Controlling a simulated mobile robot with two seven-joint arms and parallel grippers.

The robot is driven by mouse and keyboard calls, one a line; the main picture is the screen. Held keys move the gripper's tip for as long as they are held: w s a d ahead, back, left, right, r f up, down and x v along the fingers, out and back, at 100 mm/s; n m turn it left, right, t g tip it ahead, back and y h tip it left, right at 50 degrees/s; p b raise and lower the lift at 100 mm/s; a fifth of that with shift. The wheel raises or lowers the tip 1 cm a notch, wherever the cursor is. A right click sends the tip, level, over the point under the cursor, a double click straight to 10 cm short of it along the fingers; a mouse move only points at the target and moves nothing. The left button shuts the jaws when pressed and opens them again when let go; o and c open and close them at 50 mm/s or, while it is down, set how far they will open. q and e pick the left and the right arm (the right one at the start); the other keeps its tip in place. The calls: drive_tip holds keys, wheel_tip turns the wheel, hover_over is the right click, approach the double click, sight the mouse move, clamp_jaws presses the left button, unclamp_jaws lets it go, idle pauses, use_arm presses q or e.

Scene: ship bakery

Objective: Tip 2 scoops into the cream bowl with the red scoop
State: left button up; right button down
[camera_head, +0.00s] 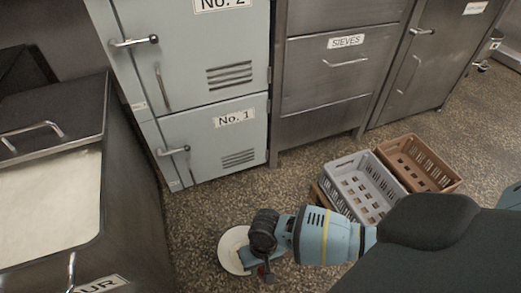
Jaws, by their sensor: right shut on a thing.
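My right gripper (263,267) is low in the head view, at the end of my arm coming in from the right. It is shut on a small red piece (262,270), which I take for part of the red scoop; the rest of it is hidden. A pale, cream-coloured round thing (231,241) shows behind and left of the gripper, partly covered by it. It may be the cream bowl, but I cannot tell, nor whether the two touch. White flour (45,205) fills the open bin (130,215) at the left. My left gripper is not in view.
Pale blue lockers (205,130) and a steel drawer cabinet marked SIEVES (325,80) stand at the back. A grey crate (345,165) and a brown crate (440,180) sit on the floor at right.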

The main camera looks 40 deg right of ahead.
drive_tip(key=shift+w+d+r+g, duration=0.1)
drive_tip(key=shift+w+r+g, duration=0.15)
drive_tip(key=shift+w, duration=0.15)
drive_tip(key=shift+w+r+g, duration=0.15)
drive_tip(key=shift+w+g, duration=0.1)
drive_tip(key=shift+w, duration=0.15)
drive_tip(key=shift+w+d+r+g, duration=0.1)
drive_tip(key=shift+w+r+g, duration=0.25)
drive_tip(key=shift+w+g, duration=0.2)
drive_tip(key=shift+w+d+r+g+y+b, duration=0.1)
drive_tip(key=shift+w+r+g+y+b, duration=0.2)
drive_tip(key=shift+w+g+b, duration=0.35)
drive_tip(key=shift+w+d+r+g+y+b, duration=0.1)
drive_tip(key=shift+w+r+g+b, duration=0.3)
drive_tip(key=shift+w, duration=0.3)
drive_tip(key=shift+w+d+r+g+b, duration=0.15)
drive_tip(key=shift+w+r+g+b, duration=0.35)
drive_tip(key=shift+w+b, duration=0.3)
